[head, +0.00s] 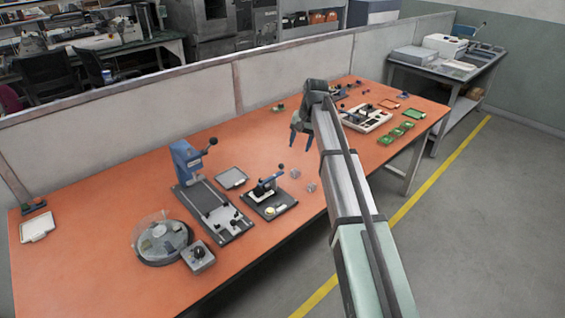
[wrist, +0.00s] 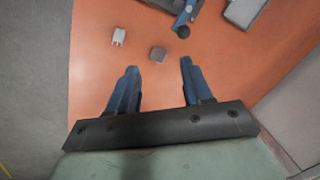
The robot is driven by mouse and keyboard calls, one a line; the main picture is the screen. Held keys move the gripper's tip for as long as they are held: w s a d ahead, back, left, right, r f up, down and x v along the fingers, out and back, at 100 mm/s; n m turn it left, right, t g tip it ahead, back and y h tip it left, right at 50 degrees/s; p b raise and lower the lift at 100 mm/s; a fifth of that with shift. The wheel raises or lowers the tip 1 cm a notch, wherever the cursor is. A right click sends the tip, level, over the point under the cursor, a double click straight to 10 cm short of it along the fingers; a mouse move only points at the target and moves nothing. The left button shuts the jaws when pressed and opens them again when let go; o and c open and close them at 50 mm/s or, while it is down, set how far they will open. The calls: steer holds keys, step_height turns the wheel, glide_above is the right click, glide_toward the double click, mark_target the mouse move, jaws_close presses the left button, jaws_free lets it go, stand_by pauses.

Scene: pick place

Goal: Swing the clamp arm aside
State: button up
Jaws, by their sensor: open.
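The clamp fixture stands on a dark base plate (head: 280,208) near the middle of the orange table. Its blue clamp arm (head: 267,184) ends in a black ball (head: 281,167) raised at the right. In the wrist view the blue arm and its black ball (wrist: 183,32) show at the top, cut off by the frame edge. My gripper (head: 301,142) is open and empty, above the table and apart from the clamp. Its two blue fingers (wrist: 159,67) point toward the table, with the ball beyond their tips.
Two small grey blocks (head: 295,173) (head: 311,187) lie right of the clamp. A blue press (head: 186,157), a grey tray (head: 232,178) and a round clear-covered dish (head: 161,240) stand to the left. Green boards (head: 402,132) lie farther right. A low partition runs behind the table.

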mark_target(282, 164)
steer(key=a+r, duration=0.4)
steer(key=shift+g, duration=0.3)
steer(key=f, duration=0.4)
steer(key=a+f, duration=0.1)
steer(key=f, duration=0.4)
steer(key=w+a+f, duration=0.1)
steer(key=f, duration=0.3)
steer(key=shift+w+a+f, duration=0.1)
steer(key=shift+a+f, duration=0.05)
steer(key=shift+f, duration=0.05)
jaws_close()
